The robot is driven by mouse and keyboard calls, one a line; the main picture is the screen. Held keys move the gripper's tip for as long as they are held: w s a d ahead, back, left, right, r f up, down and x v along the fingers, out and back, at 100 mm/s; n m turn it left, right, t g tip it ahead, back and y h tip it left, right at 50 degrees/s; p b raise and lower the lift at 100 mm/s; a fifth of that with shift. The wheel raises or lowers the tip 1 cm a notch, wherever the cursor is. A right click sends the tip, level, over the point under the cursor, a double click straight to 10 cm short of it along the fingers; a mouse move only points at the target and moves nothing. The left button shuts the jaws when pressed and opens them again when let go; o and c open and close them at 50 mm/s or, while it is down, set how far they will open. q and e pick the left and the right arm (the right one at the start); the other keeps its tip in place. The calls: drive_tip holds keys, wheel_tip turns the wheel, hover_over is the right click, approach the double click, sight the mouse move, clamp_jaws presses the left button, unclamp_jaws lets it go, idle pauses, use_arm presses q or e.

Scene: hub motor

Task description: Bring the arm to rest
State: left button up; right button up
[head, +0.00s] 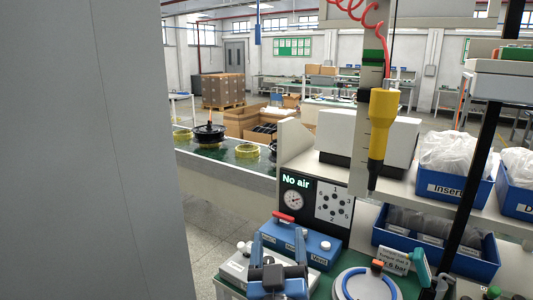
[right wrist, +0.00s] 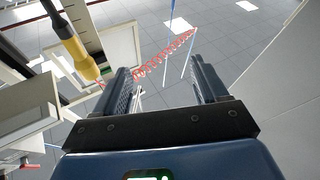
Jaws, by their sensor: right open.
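My right gripper (head: 278,238) shows low in the middle of the head view, in front of a blue box with a red handle (head: 318,243). Its two blue-grey fingers are apart with nothing between them. In the right wrist view the gripper (right wrist: 160,72) is also open and empty, with grey floor tiles and a red coiled hose (right wrist: 168,55) visible beyond the gap. The fingers appear clear of other things in that view. My left gripper is in neither view.
A large grey surface (head: 85,150) fills the head view's left. A yellow-black tool (head: 380,125) hangs at right, also upper left in the wrist view (right wrist: 75,45). A "No air" panel (head: 297,185), a blue "Insert" bin (head: 450,188) and a green-topped conveyor (head: 225,155) stand beyond.

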drive_tip(key=s+d+f+n+g+y, duration=0.1)
drive_tip(key=s+f+n+y, duration=0.2)
drive_tip(key=f+y, duration=0.3)
drive_tip(key=s+d+f+n+y, duration=0.1)
drive_tip(key=s+f+n+y, duration=0.15)
drive_tip(key=f, duration=0.55)
drive_tip(key=s+d+f+m+g+h, duration=0.3)
drive_tip(key=s+d+f+m+h, duration=0.4)
drive_tip(key=s+d+f, duration=1)
drive_tip(key=shift+s+d+m+h, duration=0.15)
drive_tip(key=shift+d+m+h, duration=0.1)
drive_tip(key=shift+m+h, duration=0.1)
drive_tip(key=shift+f, duration=0.1)
